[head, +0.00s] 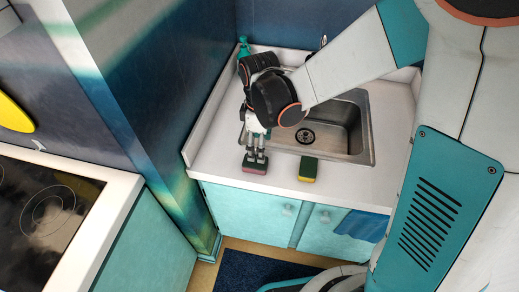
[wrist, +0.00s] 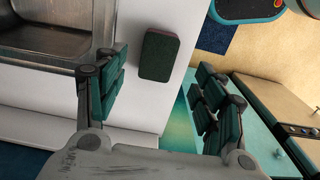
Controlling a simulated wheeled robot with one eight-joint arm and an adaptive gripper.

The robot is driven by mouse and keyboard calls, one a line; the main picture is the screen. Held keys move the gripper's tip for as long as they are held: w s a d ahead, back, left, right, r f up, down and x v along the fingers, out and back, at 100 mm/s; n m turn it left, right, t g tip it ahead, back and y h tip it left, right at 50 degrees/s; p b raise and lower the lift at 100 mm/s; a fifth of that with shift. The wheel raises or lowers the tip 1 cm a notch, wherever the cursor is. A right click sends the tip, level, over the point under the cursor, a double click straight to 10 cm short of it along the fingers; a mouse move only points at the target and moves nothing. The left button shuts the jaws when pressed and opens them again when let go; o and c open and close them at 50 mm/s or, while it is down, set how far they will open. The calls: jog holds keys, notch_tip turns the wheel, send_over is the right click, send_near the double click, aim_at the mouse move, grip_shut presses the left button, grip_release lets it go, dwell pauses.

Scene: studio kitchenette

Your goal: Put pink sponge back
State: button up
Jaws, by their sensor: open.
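The pink sponge (head: 255,168) lies on the white counter near its front edge, left of the sink. It has a dark green top, which faces up in the wrist view (wrist: 158,55), with a thin reddish edge showing. My gripper (head: 255,155) points down right over the sponge, with its fingertips close to the top face. In the wrist view my open fingers (wrist: 162,66) stand on either side of the sponge with gaps. Whether the fingertips touch it cannot be told.
A yellow-and-green sponge (head: 308,170) lies to the right on the counter's front edge. The metal sink (head: 345,140) is behind it. A teal bottle (head: 243,50) stands at the back corner. A wall closes off the left; a blue towel (head: 362,225) hangs at the front.

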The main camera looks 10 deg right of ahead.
notch_tip(320, 180, up, 3)
jog(key=shift+f, duration=0.2)
